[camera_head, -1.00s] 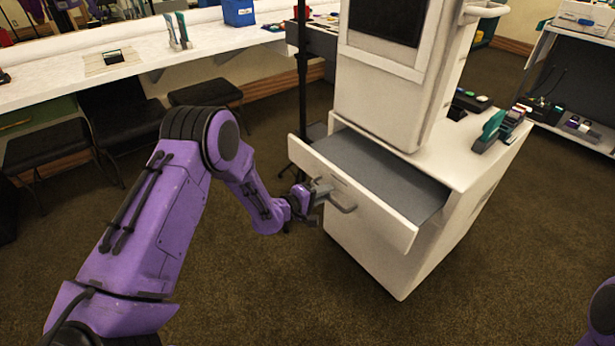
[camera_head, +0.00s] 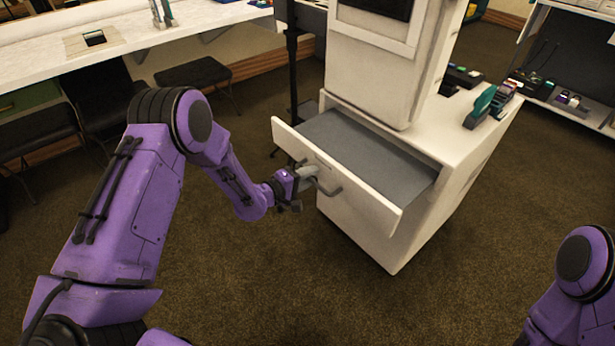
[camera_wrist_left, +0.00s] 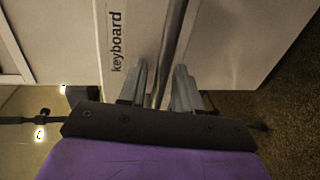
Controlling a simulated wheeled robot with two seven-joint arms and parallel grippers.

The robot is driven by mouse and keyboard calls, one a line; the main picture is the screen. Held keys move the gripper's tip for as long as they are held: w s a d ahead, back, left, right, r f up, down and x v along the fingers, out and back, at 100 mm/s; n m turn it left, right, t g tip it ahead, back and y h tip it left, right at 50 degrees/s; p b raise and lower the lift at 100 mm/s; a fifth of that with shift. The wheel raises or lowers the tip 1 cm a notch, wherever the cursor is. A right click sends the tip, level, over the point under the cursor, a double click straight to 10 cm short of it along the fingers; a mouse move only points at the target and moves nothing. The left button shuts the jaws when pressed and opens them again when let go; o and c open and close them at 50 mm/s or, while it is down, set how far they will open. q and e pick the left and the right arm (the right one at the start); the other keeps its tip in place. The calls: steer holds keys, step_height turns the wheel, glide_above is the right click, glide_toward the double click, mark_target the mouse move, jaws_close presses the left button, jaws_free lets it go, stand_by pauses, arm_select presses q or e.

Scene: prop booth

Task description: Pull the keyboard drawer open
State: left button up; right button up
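The keyboard drawer (camera_head: 340,180) is a white-fronted drawer with a grey inside, standing well out of the white cabinet (camera_head: 355,228). Its front, with the word "keyboard", shows in the left wrist view (camera_wrist_left: 116,40). My left gripper (camera_head: 308,180) is at the drawer's grey bar handle (camera_head: 329,190). In the left wrist view the bar runs between the two fingers (camera_wrist_left: 160,88), which look closed around it. The exact contact is hard to see. My right arm shows at the lower right, but its gripper is out of view.
A white machine housing (camera_head: 372,75) stands on the cabinet, with a teal and black device (camera_head: 482,105) beside it. A black pole (camera_head: 292,60) stands behind the drawer. Dark stools (camera_head: 193,74) and a long counter (camera_head: 120,35) are at the left. The carpet before the drawer is clear.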

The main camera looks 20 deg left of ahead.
arm_select(q)
steer(key=v, duration=1)
steer(key=shift+s, duration=0.2)
steer(key=shift+a, duration=0.15)
steer(key=s+a+f+m+g+y+p, duration=0.2)
steer(key=s+a+f+m+g+y, duration=0.15)
steer(key=s+f+y, duration=0.55)
steer(key=s+f+m+g+p, duration=0.1)
steer(key=s+f+g, duration=0.1)
steer(key=s, duration=0.9)
steer(key=s+d+f+m+g+y+p, duration=0.1)
steer(key=s+g, duration=0.4)
steer(key=s, duration=0.6)
steer(key=shift+f+p, duration=0.35)
steer(key=shift+f, duration=0.35)
steer(key=shift+w, duration=0.1)
